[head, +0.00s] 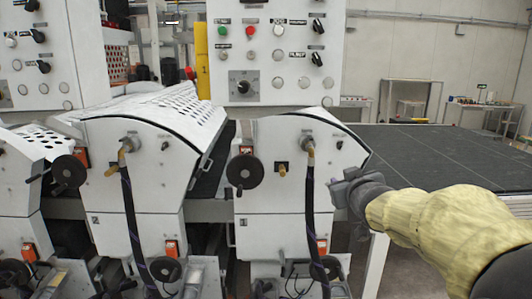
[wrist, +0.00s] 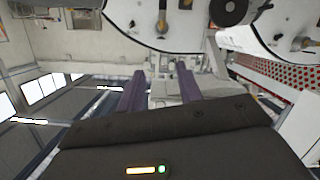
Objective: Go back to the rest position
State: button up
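My gripper (head: 338,192) is at the end of my yellow-sleeved arm, at the right of the head view. It appears just right of the white housing of the right coater unit (head: 280,190); whether it touches the housing cannot be told. In the wrist view my gripper (wrist: 160,84) shows two purple fingers, parallel and clearly apart, with nothing between them. No held object is visible.
A left coater unit (head: 140,170) has a black handwheel (head: 69,171). A control panel (head: 268,55) with buttons and knobs rises behind. A dark conveyor bed (head: 440,150) extends to the right behind my arm. Black hoses (head: 132,220) hang in front of the units.

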jog(key=s+a+f+m+g, duration=0.1)
jog(key=s+f+g, duration=0.35)
jog(key=f, duration=0.45)
jog(key=s+a+f+m+g, duration=0.1)
jog(key=s+f+g, duration=0.2)
jog(key=s+f, duration=0.5)
jog(key=s+a+f+m+g, duration=0.1)
jog(key=s+a+f+g, duration=0.2)
jog(key=s+f, duration=0.9)
jog(key=shift+g, duration=1.15)
jog(key=shift+w, duration=0.1)
